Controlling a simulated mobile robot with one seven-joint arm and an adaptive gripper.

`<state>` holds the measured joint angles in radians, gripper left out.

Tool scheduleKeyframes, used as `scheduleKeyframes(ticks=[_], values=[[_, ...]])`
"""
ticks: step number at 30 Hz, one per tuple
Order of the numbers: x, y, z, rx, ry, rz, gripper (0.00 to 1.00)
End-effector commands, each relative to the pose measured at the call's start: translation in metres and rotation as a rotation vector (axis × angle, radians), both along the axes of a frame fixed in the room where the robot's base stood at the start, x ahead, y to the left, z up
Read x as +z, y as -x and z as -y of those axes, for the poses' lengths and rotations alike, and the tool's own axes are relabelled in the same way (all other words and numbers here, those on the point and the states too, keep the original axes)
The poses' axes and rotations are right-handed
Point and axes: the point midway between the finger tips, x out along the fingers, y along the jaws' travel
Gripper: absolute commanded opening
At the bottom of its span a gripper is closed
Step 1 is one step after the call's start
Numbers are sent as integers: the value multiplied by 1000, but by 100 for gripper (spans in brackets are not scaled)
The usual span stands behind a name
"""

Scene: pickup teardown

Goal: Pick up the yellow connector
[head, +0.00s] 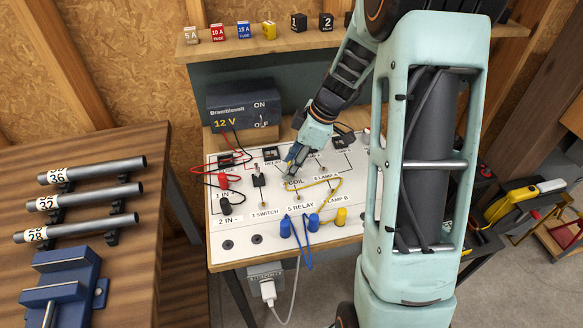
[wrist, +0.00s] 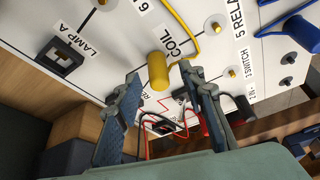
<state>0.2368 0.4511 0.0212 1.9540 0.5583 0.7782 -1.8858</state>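A yellow connector (wrist: 157,72) stands on the white board (wrist: 110,45) beside the COIL label in the wrist view, with a yellow wire near it. My gripper (wrist: 160,78) is open, its two fingers on either side of the connector's line, with visible gaps. I cannot tell how deep the connector sits between the fingertips. In the head view my gripper (head: 291,165) is low over the board near COIL and hides most of this connector. Another yellow connector (head: 341,215) stands at the board's front right, by the LAMP B label; a yellow wire (head: 315,183) loops between the two areas.
Two blue connectors (head: 285,227) with a blue wire stand at the board's front. Red and black leads run from the 12 V supply (head: 240,105) to the left side. A shelf (head: 290,42) with small blocks is behind.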

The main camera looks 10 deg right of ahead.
Motion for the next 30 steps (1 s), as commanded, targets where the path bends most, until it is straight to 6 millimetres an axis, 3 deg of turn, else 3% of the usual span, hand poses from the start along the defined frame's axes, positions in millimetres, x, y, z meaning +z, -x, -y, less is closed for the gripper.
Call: scheduleKeyframes(ticks=[4,14,23,30], values=[[0,0,0,0,0,0,36],[0,0,0,0,0,0,0],[3,0,0,0,-1,0,0],[27,-1,1,-2,0,4,0]])
